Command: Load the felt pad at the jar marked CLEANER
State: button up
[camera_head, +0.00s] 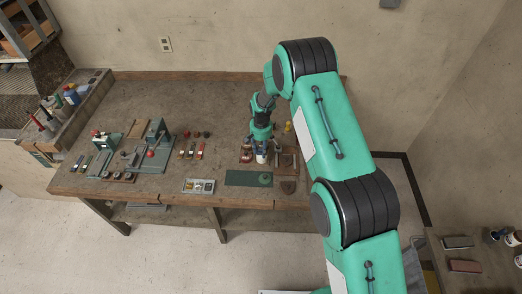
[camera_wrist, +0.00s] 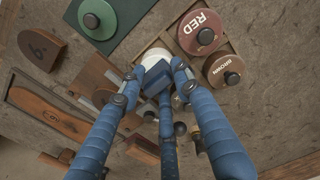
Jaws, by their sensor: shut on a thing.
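My gripper (camera_wrist: 155,78) has blue fingers that are closed together over a white round jar top (camera_wrist: 155,57). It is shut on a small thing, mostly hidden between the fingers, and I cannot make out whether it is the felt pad. In the head view my gripper (camera_head: 262,147) is low over the right part of the bench, with the white jar (camera_head: 261,158) directly beneath. I cannot tell if the held thing touches the jar. No CLEANER marking is readable. Beside the white jar are a lidded jar marked RED (camera_wrist: 201,31) and one marked BROWN (camera_wrist: 225,69).
A green mat (camera_head: 236,178) with a green knobbed round piece (camera_head: 265,179) lies in front. Wooden pieces (camera_wrist: 40,47) are close by on the other side. A small grey tray (camera_head: 198,186), a press (camera_head: 154,145) and tools stand farther left. The bench's back middle is clear.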

aim_at(261, 149)
jog(key=shift+s, duration=0.1)
jog(key=shift+r+p, duration=0.65)
jog(key=shift+r, duration=2.85)
jog(key=shift+d, duration=0.1)
jog(key=s+d+f+b, duration=0.2)
jog(key=s+d+b, duration=0.1)
jog(key=d+b, duration=0.6)
jog(key=s+d+f+b, duration=0.3)
jog(key=d+b, duration=0.7)
jog(key=d, duration=0.5)
jog(key=shift+s+d, duration=0.4)
jog(key=shift+s, duration=0.25)
